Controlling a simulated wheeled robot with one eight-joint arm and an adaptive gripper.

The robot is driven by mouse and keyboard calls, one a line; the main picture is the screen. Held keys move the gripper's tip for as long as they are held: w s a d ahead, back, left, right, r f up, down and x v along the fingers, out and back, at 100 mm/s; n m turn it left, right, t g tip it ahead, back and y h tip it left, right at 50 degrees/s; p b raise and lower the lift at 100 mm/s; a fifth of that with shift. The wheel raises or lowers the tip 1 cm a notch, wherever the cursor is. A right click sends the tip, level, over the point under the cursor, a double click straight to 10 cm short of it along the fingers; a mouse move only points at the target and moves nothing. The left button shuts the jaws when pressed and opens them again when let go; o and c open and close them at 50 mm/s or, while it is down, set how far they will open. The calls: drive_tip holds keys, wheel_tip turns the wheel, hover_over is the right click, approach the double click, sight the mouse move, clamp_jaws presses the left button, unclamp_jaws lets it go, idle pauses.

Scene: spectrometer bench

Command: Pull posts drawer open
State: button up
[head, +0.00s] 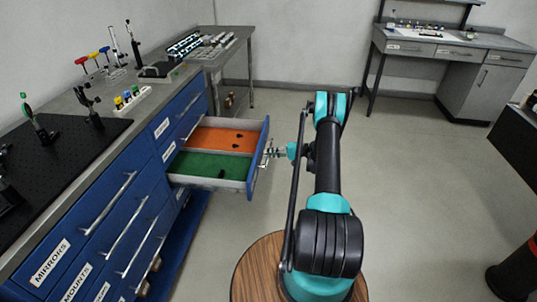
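A blue-fronted drawer (262,172) stands pulled out from the blue cabinet (95,215). Its inside has an orange section (210,137) at the back and a green section (205,166) at the front, with a few small dark items. The drawer's label faces away, so I cannot read whether it says posts. My gripper (269,153) is at the outer face of this drawer, at its handle. The fingers are too small to tell whether they are closed on the handle.
Closed drawers below and nearer include one labelled MIRRORS (50,262) and one labelled MOUNTS (76,284). A black breadboard (60,165) with optics lies on the bench top. Open floor (400,180) lies right of my arm. A grey desk (455,50) stands at the back right.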

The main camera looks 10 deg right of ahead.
drive_tip(key=o, duration=0.5)
drive_tip(key=shift+d, duration=0.1)
drive_tip(key=v, duration=1.1)
drive_tip(key=shift+s+d, duration=0.15)
drive_tip(key=shift+d, duration=0.25)
drive_tip(key=shift+r, duration=0.1)
drive_tip(key=shift+r, duration=0.1)
